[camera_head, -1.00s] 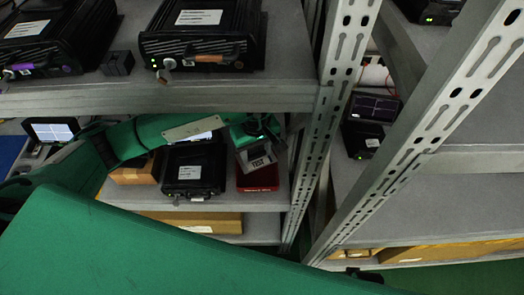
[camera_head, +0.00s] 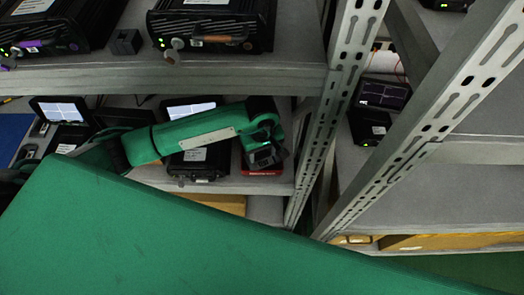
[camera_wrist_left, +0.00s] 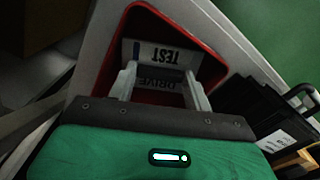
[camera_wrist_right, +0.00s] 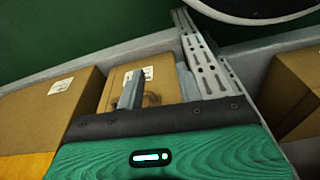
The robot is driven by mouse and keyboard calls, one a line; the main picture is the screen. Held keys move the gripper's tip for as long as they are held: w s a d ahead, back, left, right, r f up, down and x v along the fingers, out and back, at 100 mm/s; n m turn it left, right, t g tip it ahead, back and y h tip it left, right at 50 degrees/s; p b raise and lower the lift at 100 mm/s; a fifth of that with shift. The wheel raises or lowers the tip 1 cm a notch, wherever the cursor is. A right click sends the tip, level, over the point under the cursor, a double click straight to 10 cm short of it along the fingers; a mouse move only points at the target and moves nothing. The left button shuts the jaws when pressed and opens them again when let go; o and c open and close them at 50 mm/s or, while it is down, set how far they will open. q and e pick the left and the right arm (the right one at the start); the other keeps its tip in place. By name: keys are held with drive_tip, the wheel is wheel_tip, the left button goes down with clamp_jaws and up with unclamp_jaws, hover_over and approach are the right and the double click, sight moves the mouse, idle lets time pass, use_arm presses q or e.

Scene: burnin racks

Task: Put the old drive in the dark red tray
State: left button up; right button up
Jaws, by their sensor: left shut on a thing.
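The dark red tray (camera_head: 262,173) stands on the middle shelf, mostly covered by my left gripper (camera_head: 266,157) in the head view. In the left wrist view, the tray's red wall (camera_wrist_left: 207,62) surrounds a drive (camera_wrist_left: 160,54) with a pale label reading TEST and DRIVE. My left gripper (camera_wrist_left: 158,88) is shut on this drive, with one finger on each side. The drive appears to be within the tray's opening; whether it touches the tray floor is hidden. My right gripper (camera_wrist_right: 158,88) is open and empty in the right wrist view, near cardboard boxes.
A black rack unit (camera_head: 197,160) stands left of the tray. A slotted metal post (camera_head: 330,115) rises to its right. The upper shelf edge (camera_head: 170,76) runs above my left forearm. Cardboard boxes (camera_wrist_right: 48,112) surround my right gripper's view.

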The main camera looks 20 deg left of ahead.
sight(262, 155)
use_arm(q)
drive_tip(key=shift+f, duration=0.1)
use_arm(e)
drive_tip(key=shift+f, duration=0.1)
use_arm(q)
drive_tip(key=o, duration=1)
use_arm(e)
drive_tip(key=shift+w+r, duration=0.25)
drive_tip(key=shift+r, duration=0.4)
drive_tip(key=shift+s+f, duration=0.15)
use_arm(q)
wheel_tip(262, 155, up, 3)
drive_tip(key=shift+f, duration=0.15)
wheel_tip(262, 155, up, 10)
drive_tip(key=shift+f, duration=0.2)
use_arm(e)
drive_tip(key=shift+a+r, duration=0.1)
drive_tip(key=shift+r, duration=0.4)
